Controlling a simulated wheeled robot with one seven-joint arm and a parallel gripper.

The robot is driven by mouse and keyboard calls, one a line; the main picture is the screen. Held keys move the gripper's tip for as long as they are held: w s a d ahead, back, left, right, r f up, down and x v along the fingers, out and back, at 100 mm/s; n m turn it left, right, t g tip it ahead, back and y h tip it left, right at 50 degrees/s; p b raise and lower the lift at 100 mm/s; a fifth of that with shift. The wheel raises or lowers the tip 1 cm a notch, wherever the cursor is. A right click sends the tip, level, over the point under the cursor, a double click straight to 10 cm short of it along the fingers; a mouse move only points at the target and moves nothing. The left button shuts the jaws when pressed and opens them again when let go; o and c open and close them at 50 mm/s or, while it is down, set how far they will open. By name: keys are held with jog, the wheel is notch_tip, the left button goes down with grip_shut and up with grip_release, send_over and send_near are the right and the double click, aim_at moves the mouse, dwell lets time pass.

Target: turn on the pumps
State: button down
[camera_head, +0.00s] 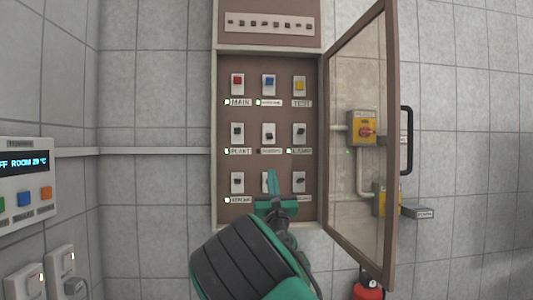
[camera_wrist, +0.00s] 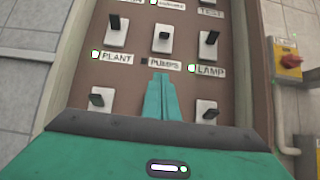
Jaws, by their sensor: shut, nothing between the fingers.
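The pumps switch (camera_head: 269,134) is a white plate with a dark lever, in the middle of the panel's middle row. It also shows in the wrist view (camera_wrist: 163,39), where its lever looks shorter than those of its neighbours. The PUMPS label (camera_wrist: 165,64) lies below it, and the small lamp beside that label (camera_wrist: 144,61) is dark. My gripper (camera_head: 271,176) is shut and empty, with its teal fingers in front of the bottom middle switch. In the wrist view its tips (camera_wrist: 160,78) lie just under the PUMPS label. I cannot tell whether they touch the panel.
The PLANT switch (camera_wrist: 117,32) and LAMP switch (camera_wrist: 208,44) flank it, with lit green lamps. The cabinet's glazed door (camera_head: 390,60) stands open on the right. Yellow boxes (camera_head: 355,124) are on the wall behind it. A control unit (camera_head: 25,170) is at left.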

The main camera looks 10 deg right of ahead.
aim_at(270, 136)
jog(key=x, duration=1)
jog(key=shift+d, duration=0.2)
jog(key=shift+s+a+r, duration=0.1)
jog(key=shift+s+r, duration=0.2)
jog(key=shift+r, duration=0.25)
jog(key=shift+s+r, duration=0.3)
jog(key=shift+r, duration=0.25)
jog(key=shift+s+r, duration=0.3)
jog(key=shift+r, duration=0.4)
